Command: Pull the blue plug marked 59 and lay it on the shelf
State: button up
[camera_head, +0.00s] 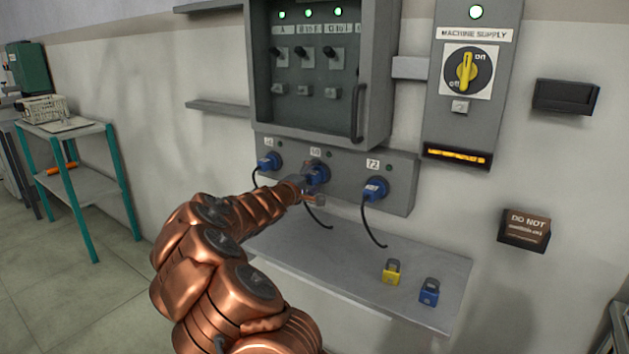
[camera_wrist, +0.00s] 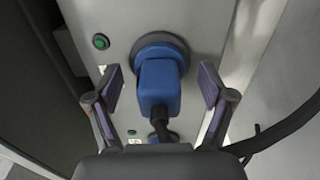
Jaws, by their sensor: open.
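Three blue plugs sit in a row of sockets on a grey wall panel (camera_head: 400,193). The left plug (camera_head: 268,162) and middle plug (camera_head: 318,173) have number labels too small to read surely; the right plug (camera_head: 374,189) is under a label that reads 72. My gripper (camera_head: 306,190) is at the middle plug and partly covers it. In the wrist view my open gripper (camera_wrist: 161,88) has one finger on each side of a blue plug (camera_wrist: 160,88), with gaps beside it. That plug is seated in its round socket. The grey shelf (camera_head: 350,272) is below the panel.
A yellow padlock (camera_head: 391,272) and a blue padlock (camera_head: 429,292) stand on the shelf's right part; its left and middle look clear. Black cables (camera_head: 372,230) hang from the plugs. A switch cabinet (camera_head: 380,90) is above. A teal-legged table (camera_head: 75,185) is far left.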

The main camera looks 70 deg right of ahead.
grip_shut()
dwell(0.8)
jog(key=shift+a, duration=0.1)
jog(key=b+v, duration=0.2)
jog(key=v, duration=0.3)
jog(key=shift+a, duration=0.3)
dwell(0.9)
jog(key=shift+r, duration=0.1)
dwell(0.6)
